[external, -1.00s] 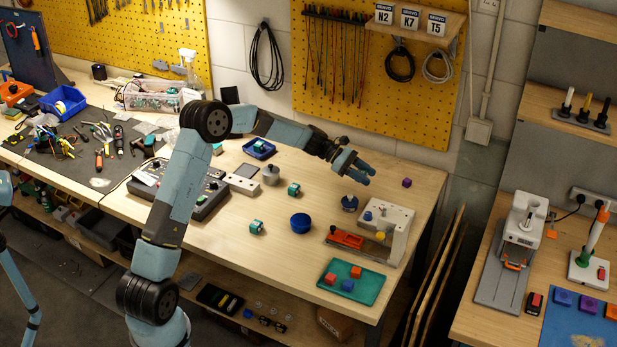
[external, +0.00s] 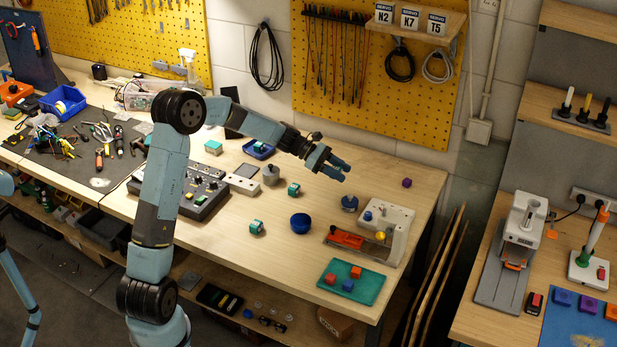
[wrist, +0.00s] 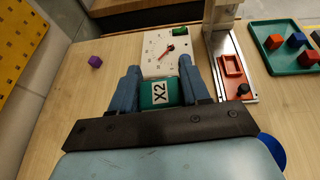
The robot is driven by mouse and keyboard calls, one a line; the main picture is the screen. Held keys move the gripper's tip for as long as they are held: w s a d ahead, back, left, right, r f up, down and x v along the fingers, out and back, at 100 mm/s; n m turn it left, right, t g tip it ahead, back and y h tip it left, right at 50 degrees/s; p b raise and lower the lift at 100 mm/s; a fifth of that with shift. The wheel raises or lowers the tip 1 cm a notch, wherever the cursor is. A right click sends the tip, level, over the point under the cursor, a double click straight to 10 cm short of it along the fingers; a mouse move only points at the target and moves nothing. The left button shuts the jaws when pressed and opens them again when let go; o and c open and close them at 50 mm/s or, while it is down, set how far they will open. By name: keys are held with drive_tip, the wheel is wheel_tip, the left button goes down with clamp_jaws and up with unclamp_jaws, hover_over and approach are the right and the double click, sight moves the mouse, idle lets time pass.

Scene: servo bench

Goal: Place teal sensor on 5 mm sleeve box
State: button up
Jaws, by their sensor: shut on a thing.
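My gripper (external: 338,170) is over the right part of the bench, above its surface. In the wrist view, my gripper (wrist: 160,82) is shut on a teal sensor (wrist: 158,92) with a white label reading X2. In the external view the fingers hide most of it. Other teal and white pieces stand on the bench: one (external: 293,189) near the middle, one (external: 256,227) nearer the front edge, and one in a blue tray (external: 258,150). A teal box with a pale top (external: 214,147) stands behind the control panel. I cannot read any 5 mm sleeve label.
A teal tray (external: 372,291) holds several cubes. A purple cube (external: 407,182) lies at the right. The control panel (external: 200,190) is at left.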

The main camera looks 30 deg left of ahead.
drive_tip(key=w+a+n+t, duration=0.2)
drive_tip(key=w+a, duration=0.1)
drive_tip(key=a, duration=1.2)
drive_tip(key=s+a+r+n+t+y, duration=0.1)
drive_tip(key=s+a+n+t, duration=0.1)
drive_tip(key=a, duration=1)
drive_tip(key=s+a+r+n+t+y, duration=0.1)
drive_tip(key=s+a+n+t+y, duration=0.15)
drive_tip(key=a, duration=0.95)
drive_tip(key=s+a+r+n+t, duration=0.2)
drive_tip(key=s+a, duration=0.1)
drive_tip(key=a, duration=0.9)
hover_over(212, 142)
drive_tip(key=s, duration=0.1)
drive_tip(key=shift+m+y, duration=0.25)
wheel_tip(212, 142, down, 9)
drive_tip(key=shift+d+r, duration=0.1)
drive_tip(key=shift+d, duration=0.05)
drive_tip(key=shift+w+a+f, duration=0.2)
drive_tip(key=shift+w+f, duration=0.35)
drive_tip(key=shift+f, duration=1.85)
